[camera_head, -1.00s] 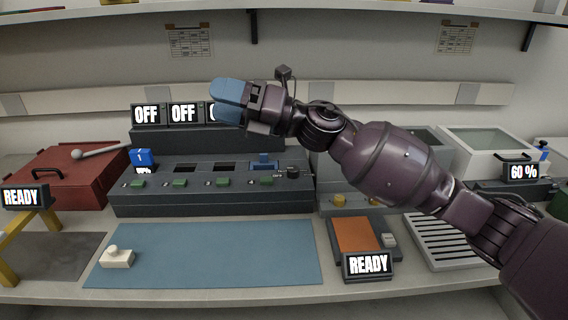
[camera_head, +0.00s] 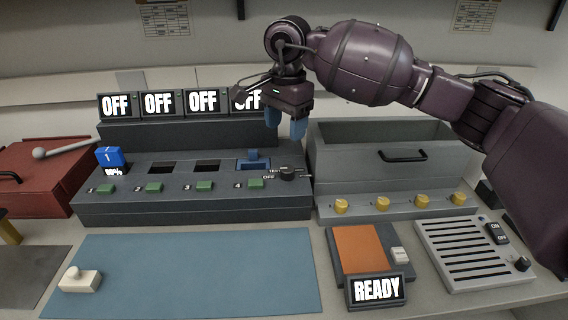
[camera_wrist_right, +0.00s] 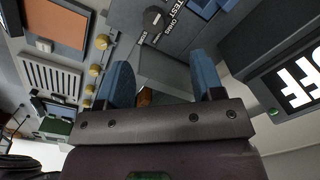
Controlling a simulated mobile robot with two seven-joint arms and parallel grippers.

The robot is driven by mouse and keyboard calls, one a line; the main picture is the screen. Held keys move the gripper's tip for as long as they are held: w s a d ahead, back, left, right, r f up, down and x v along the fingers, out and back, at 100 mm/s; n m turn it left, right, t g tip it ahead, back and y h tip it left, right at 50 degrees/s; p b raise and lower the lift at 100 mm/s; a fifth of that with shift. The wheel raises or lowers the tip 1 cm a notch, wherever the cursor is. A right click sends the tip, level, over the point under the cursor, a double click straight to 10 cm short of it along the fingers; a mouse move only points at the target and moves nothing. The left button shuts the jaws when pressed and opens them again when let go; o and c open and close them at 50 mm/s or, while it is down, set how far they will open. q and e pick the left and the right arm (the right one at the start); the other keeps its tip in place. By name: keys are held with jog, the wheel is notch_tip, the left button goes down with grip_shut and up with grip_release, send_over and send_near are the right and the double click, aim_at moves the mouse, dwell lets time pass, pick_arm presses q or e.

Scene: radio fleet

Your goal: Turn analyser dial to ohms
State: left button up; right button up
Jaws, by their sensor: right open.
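The analyser dial (camera_head: 287,173) is a small black knob at the right end of the dark grey charger unit (camera_head: 190,208), with small white lettering beside it. In the right wrist view the dial (camera_wrist_right: 155,17) is at the top, and labels including TEST and OHMS are partly legible around it. I cannot tell which label its pointer faces. My right gripper (camera_head: 285,130) points down above and behind the dial, apart from it. Its blue fingers are open, with nothing between them; they also show in the right wrist view (camera_wrist_right: 163,75). My left gripper is out of view.
Several OFF displays (camera_head: 158,104) stand along the back of the charger; my gripper partly covers the rightmost. A grey drawer unit (camera_head: 450,165) with yellow knobs stands close on the right. A blue mat (camera_head: 190,270) lies in front, mostly clear. A READY display (camera_head: 376,290) stands front right.

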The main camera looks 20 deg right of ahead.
aim_at(287, 168)
jog(key=shift+n, duration=0.4)
jog(key=f, duration=0.3)
jog(key=f+b, duration=0.1)
jog(key=f, duration=0.5)
jog(key=shift+s+d, duration=0.2)
jog(key=shift+s, duration=0.1)
jog(key=shift+f+b, duration=0.3)
jog(key=shift+f, duration=0.35)
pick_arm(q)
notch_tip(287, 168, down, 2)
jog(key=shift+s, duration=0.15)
pick_arm(e)
jog(key=shift+f, duration=0.2)
jog(key=c, duration=0.7)
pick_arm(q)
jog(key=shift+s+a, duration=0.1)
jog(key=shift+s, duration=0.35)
pick_arm(e)
jog(key=shift+c, duration=1.1)
